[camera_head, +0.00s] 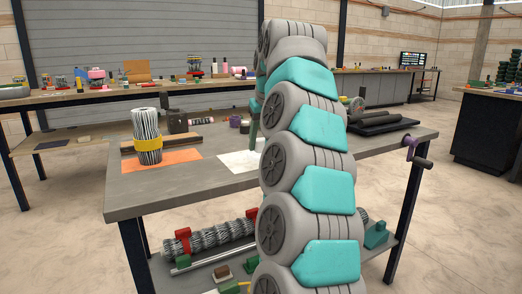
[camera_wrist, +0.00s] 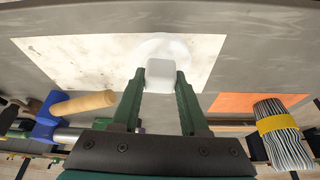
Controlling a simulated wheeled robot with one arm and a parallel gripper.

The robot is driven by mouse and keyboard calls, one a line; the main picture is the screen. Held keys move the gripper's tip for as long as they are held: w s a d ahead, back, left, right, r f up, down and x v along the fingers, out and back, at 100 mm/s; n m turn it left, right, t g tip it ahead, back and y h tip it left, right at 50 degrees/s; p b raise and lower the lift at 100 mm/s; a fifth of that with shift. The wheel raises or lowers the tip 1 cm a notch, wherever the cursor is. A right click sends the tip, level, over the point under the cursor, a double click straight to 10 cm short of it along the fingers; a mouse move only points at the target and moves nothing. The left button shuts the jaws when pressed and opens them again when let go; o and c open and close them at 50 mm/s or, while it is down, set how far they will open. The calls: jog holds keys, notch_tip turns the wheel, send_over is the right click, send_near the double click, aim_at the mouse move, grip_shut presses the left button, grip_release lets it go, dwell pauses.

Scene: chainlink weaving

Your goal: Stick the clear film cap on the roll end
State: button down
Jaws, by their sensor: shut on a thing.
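The clear film cap (camera_wrist: 179,47) is a pale, see-through disc with a whitish block (camera_wrist: 159,69) at its near side. My gripper (camera_wrist: 161,76) has its green fingers shut on that block, over the white sheet (camera_wrist: 75,55). Whether the cap touches the sheet is hard to tell. The roll (camera_head: 147,122) is a black-and-white striped bundle with a yellow band, upright on an orange sheet (camera_head: 180,163) at the left of the bench. It also shows at the right of the wrist view (camera_wrist: 292,148), apart from my gripper. My arm hides most of the gripper in the head view.
A dark block (camera_head: 177,121), a small purple-and-black roll (camera_head: 234,122) and a wooden-handled blue tool (camera_wrist: 45,118) are on the bench. The bench's front left is bare.

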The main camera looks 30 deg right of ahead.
aim_at(261, 151)
jog(key=shift+f, duration=1.4)
jog(key=shift+f, duration=0.25)
jog(key=shift+c, duration=2.1)
grip_release()
jog(key=shift+r, duration=0.1)
